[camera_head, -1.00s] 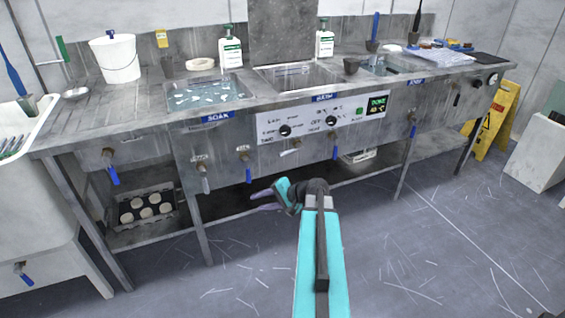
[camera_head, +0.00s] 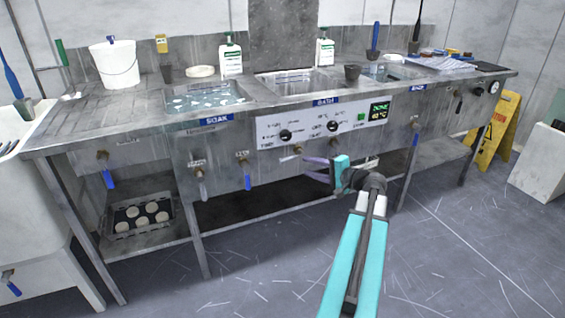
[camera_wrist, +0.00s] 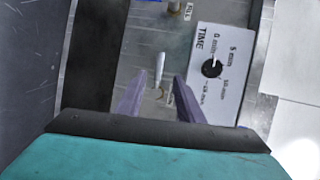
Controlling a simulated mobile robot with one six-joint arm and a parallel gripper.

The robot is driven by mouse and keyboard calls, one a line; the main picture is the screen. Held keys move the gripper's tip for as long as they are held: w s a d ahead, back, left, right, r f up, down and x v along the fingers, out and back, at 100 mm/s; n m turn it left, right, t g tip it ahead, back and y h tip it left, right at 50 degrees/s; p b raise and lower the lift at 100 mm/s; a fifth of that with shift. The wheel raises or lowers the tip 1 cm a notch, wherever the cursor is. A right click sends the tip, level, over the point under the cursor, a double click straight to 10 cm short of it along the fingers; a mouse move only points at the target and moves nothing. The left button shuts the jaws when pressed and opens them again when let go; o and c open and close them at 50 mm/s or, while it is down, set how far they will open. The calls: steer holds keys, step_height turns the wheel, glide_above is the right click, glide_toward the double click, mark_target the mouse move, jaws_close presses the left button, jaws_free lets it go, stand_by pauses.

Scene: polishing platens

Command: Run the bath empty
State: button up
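The bath (camera_head: 300,94) is the middle basin in the steel bench, with a blue BATH label on its front edge. A control panel (camera_head: 300,128) with dials and a lit green display reading DONE is below it. A white-handled valve (camera_head: 290,156) sticks out under the panel's left part. In the wrist view a pale valve lever (camera_wrist: 160,68) shows between and beyond the finger tips, beside the TIME dial. My gripper (camera_head: 312,168) is in front of the bench below the panel, its purple fingers apart and empty. It also shows in the wrist view (camera_wrist: 158,98). The bath's water level is unclear.
The soak basin (camera_head: 205,108) holds pale pieces in liquid. Under it are a grey-handled valve (camera_head: 201,182) and a blue-handled valve (camera_head: 245,175). A blue rinse-side valve (camera_head: 415,135) is to the right. A yellow floor sign (camera_head: 495,132) stands at the right; the floor in front is open.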

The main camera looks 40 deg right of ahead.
mark_target(287, 160)
steer(key=shift+w, duration=0.1)
steer(key=b+x, duration=0.2)
steer(key=x, duration=1.1)
steer(key=shift+w+f+b, duration=0.1)
steer(key=shift+w+b, duration=0.25)
steer(key=shift+b, duration=0.05)
